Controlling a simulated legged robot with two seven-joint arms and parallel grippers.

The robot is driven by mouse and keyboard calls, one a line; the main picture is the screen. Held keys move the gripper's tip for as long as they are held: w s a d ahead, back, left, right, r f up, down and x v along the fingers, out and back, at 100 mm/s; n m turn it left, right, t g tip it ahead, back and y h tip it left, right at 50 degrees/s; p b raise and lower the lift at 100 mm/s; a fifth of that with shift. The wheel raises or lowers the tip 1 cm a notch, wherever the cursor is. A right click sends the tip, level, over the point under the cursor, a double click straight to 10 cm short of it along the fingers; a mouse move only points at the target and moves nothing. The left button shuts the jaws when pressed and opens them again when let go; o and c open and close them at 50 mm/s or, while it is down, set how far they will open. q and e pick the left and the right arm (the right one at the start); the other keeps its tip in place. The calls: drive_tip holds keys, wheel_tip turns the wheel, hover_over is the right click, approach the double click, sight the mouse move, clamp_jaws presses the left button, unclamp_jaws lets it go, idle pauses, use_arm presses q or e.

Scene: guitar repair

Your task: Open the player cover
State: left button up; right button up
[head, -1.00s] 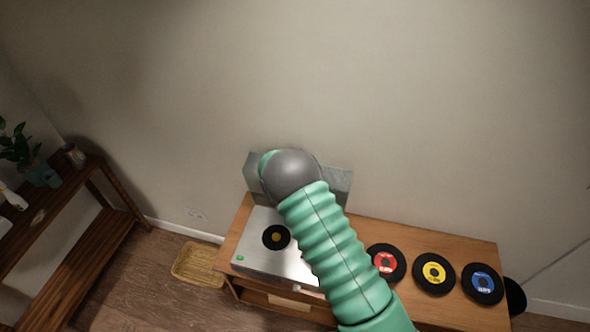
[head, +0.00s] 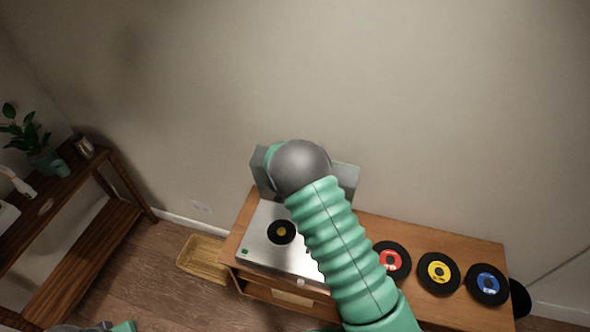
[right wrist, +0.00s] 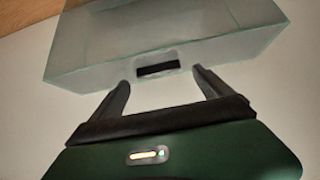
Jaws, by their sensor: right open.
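The record player (head: 262,252) is a silver box on the wooden cabinet, with a small black record (head: 281,232) on it. Its clear cover (head: 347,180) stands raised at the player's back edge, near the wall. My right arm reaches across and hides part of the player and cover. In the right wrist view the cover (right wrist: 90,62) has a black handle (right wrist: 158,69). My right gripper (right wrist: 160,78) is open, its fingertips on either side of and just short of the handle. I cannot tell whether they touch the cover.
Red (head: 391,261), yellow (head: 438,272) and blue (head: 487,285) labelled records lie on the cabinet top (head: 440,238) at right. A wooden shelf (head: 125,208) with a plant (head: 28,135) stands at left. A woven basket (head: 203,257) is on the floor.

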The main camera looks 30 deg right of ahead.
drive_tip(key=v, duration=1.5)
drive_tip(key=shift+b, duration=0.4)
drive_tip(key=shift+f, duration=0.1)
drive_tip(key=s+a+f+n+y+b, duration=0.75)
drive_tip(key=s+a+f+b, duration=0.25)
drive_tip(key=a+f+b, duration=0.3)
drive_tip(key=s+f+n+g+b, duration=0.2)
drive_tip(key=s+f+g, duration=0.2)
drive_tip(key=s, duration=0.7)
drive_tip(key=shift+d+f+b, duration=0.3)
drive_tip(key=shift+w, duration=0.1)
